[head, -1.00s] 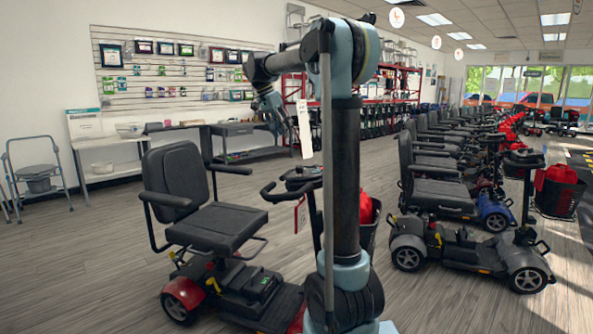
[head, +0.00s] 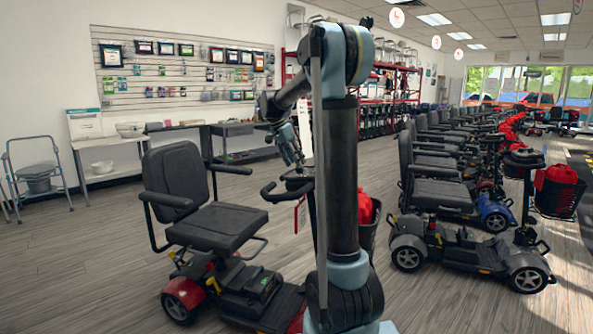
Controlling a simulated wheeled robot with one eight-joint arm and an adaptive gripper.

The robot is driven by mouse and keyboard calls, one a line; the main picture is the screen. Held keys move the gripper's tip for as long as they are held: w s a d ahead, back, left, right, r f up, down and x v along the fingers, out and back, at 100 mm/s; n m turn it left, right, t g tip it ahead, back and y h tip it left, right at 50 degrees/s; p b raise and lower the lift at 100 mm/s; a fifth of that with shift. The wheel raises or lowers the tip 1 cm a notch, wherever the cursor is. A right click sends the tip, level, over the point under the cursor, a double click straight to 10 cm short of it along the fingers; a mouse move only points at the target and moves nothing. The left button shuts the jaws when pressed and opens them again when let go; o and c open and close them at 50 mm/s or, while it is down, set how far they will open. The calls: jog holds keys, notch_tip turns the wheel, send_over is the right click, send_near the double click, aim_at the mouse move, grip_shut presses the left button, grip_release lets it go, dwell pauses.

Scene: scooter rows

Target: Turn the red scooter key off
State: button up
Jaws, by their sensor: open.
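The red scooter (head: 183,297) stands in front of me, left of my arm, with a black seat and red rear fender. Its tiller head (head: 297,180) and black handlebar (head: 268,194) show just left of my arm column, which hides part of the scooter's front. The key is too small to make out. My gripper (head: 294,160) is open and empty, pointing down just above the tiller head. I cannot tell whether it touches anything.
A side table (head: 110,142) and a grey commode chair (head: 38,172) stand at the left wall. The wooden floor (head: 90,270) at left front is clear.

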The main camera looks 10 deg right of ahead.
aim_at(299, 170)
jog(key=shift+x, duration=2)
